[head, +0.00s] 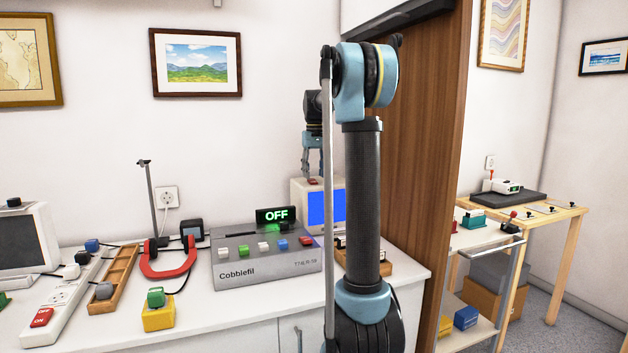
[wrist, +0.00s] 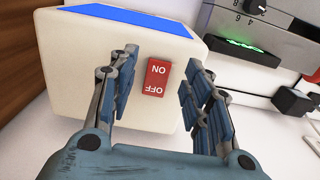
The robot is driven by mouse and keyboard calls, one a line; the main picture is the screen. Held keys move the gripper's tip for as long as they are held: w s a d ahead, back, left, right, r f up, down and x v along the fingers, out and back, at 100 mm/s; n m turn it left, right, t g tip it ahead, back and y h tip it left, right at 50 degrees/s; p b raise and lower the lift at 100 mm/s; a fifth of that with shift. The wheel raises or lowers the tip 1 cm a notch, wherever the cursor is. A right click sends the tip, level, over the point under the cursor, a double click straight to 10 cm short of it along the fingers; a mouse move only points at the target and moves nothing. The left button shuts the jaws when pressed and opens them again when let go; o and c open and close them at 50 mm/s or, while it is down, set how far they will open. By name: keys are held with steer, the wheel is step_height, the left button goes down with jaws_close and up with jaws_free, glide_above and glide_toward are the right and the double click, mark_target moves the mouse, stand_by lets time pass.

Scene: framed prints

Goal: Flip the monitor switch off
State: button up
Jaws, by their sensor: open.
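The monitor (head: 300,203) is a small white box with a lit blue screen (head: 327,208), standing at the right of the counter behind my arm. Its red rocker switch (wrist: 157,78) is on the white casing (wrist: 75,60), marked ON and OFF; the lettering is upside down in the wrist view. I cannot tell which half is pressed in. My gripper (wrist: 160,72) is open and empty, with its fingers on either side of the switch in the wrist view. In the head view my gripper (head: 312,172) points down just above the monitor top. I cannot tell whether it touches.
A grey Cobblefil box (head: 267,270) with several coloured keys and a green OFF display (head: 276,215) stands left of the monitor. A wooden tray (head: 375,268) is in front of the monitor, partly behind my arm. A wooden panel (head: 425,130) rises at right.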

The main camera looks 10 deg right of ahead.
steer(key=shift+f, duration=1.2)
steer(key=shift+c, duration=0.6)
steer(key=c, duration=0.9)
steer(key=shift+c, duration=0.2)
steer(key=shift+w+a+r+g+h, duration=0.15)
steer(key=shift+w+g, duration=0.1)
steer(key=shift+g, duration=0.65)
steer(key=shift+w+d+r+g+h, duration=0.15)
steer(key=shift+w+g, duration=0.1)
steer(key=shift+g, duration=0.65)
steer(key=shift+a, duration=0.1)
